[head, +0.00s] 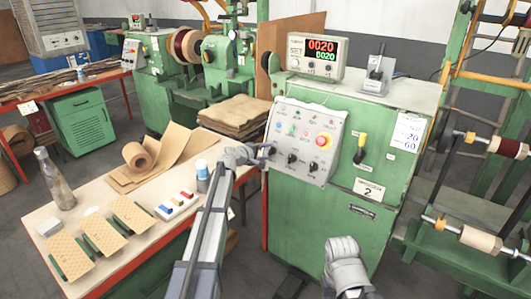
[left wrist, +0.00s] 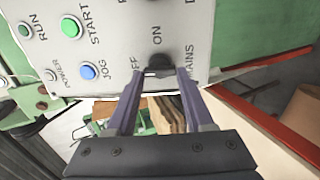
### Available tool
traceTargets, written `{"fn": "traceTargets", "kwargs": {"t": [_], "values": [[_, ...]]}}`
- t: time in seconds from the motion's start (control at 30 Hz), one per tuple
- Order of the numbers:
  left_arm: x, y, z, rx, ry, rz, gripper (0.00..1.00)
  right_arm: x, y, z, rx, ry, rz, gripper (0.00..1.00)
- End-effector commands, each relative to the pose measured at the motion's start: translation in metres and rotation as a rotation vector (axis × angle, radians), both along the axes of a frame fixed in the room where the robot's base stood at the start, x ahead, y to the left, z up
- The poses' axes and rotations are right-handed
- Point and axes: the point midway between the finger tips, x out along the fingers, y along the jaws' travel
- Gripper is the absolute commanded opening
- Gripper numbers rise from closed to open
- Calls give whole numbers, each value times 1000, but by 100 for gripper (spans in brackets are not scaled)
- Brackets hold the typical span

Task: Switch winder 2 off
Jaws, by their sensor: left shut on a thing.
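Winder 2 is the green cabinet (head: 335,215) with a "2" plate on its front. In the left wrist view, the black mains switch (left wrist: 160,61) sits between the OFF and ON markings at the panel's lower edge. My left gripper (head: 269,151) is at the panel's left edge. Its fingers (left wrist: 157,73) are shut on the mains switch and hide part of it, so I cannot tell which way it points. My right gripper's fingers are not visible.
A workbench (head: 150,222) with paper, a bottle and boards stands left. Wire spools (head: 480,239) stand right.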

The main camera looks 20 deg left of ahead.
Motion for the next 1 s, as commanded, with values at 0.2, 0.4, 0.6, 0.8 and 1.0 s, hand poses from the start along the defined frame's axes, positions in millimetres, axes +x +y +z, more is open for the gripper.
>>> {"fn": "traceTargets", "kwargs": {"t": [0.2, 0.4, 0.6, 0.8, 1.0], "values": [[-1, 0, 0, -12, 5, 6, 0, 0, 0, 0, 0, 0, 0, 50], [-1, 0, 0, -12, 5, 6, 0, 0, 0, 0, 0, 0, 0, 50], [-1, 0, 0, -12, 5, 6, 65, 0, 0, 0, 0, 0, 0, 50], [0, 0, 0, -11, 4, 5, 83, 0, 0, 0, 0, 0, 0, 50], [0, 0, 0, -11, 4, 5, 83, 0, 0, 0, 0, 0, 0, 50]]}}
